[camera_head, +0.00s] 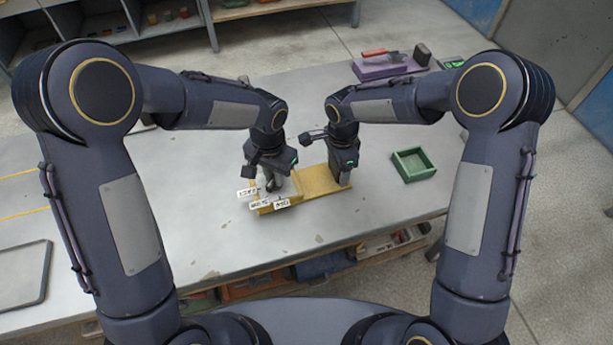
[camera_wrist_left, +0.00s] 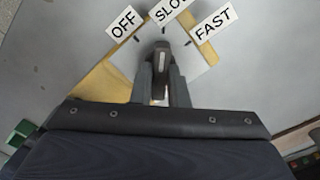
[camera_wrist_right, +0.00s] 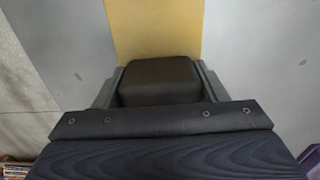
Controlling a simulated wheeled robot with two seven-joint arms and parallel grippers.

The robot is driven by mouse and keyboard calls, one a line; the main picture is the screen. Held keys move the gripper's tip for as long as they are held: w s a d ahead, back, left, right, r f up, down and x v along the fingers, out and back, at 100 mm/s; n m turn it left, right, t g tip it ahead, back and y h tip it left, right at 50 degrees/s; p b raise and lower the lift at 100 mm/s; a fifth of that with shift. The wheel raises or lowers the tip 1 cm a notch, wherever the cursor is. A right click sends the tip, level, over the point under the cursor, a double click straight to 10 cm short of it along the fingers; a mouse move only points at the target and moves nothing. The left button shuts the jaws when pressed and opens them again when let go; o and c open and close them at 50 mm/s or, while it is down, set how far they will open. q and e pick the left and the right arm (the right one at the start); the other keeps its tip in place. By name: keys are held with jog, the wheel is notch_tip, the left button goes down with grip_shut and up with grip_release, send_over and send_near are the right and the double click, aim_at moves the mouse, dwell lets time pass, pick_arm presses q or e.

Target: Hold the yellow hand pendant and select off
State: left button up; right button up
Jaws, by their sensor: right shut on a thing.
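The yellow hand pendant (camera_head: 322,182) lies on the grey table, with a pale dial face at its left end. In the left wrist view the labels OFF (camera_wrist_left: 123,23), SLOW (camera_wrist_left: 168,11) and FAST (camera_wrist_left: 212,23) stand around a dark lever (camera_wrist_left: 162,58), which points at the middle mark, by SLOW. My left gripper (camera_head: 271,184) is over the dial; its fingers (camera_wrist_left: 162,86) stand apart, one on each side of the lever. My right gripper (camera_head: 342,180) is shut on the pendant's dark grip block (camera_wrist_right: 157,80) at the right end. The grip's lower part is hidden.
A green open box (camera_head: 413,164) stands right of the pendant. A purple block (camera_head: 380,68) with a red-handled trowel (camera_head: 377,52) lies at the back right. A dark-rimmed tray (camera_head: 45,275) is at the front left. The table around the pendant is clear.

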pick_arm(q)
jog(key=shift+n, duration=0.3)
grip_shut()
jog(key=n, duration=0.3)
jog(key=shift+n, duration=2.5)
jog(key=o, duration=0.8)
grip_release()
notch_tip(320, 180, up, 12)
